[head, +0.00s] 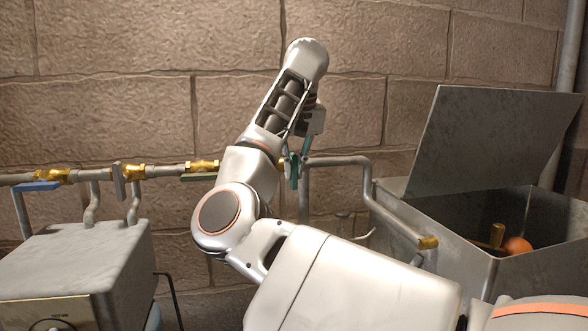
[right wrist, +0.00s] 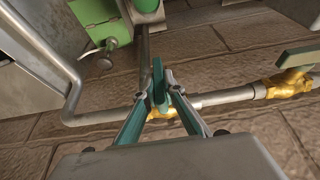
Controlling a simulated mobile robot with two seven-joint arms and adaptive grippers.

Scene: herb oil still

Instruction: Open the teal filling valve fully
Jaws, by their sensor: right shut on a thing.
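The teal filling valve's lever (right wrist: 158,82) sits on the brass valve body (right wrist: 163,112) in the wall pipe. In the right wrist view it stands roughly across the pipe, between my fingertips. In the head view the teal lever (head: 294,172) is a small strip below the pipe, partly hidden by my gripper and arm. My right gripper (right wrist: 160,94) is shut on the lever, and in the head view my gripper (head: 297,158) reaches down to it from above. My arm covers part of the pipe left of the valve. My left gripper is not in view.
The pipe (head: 345,160) runs along the stone wall, with a blue lever (head: 38,186), a grey lever (head: 118,182) and a green lever (head: 198,178) to the left. A metal box (head: 75,250) stands left. An open-lidded tank (head: 520,268) with an orange ball (head: 517,245) stands right.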

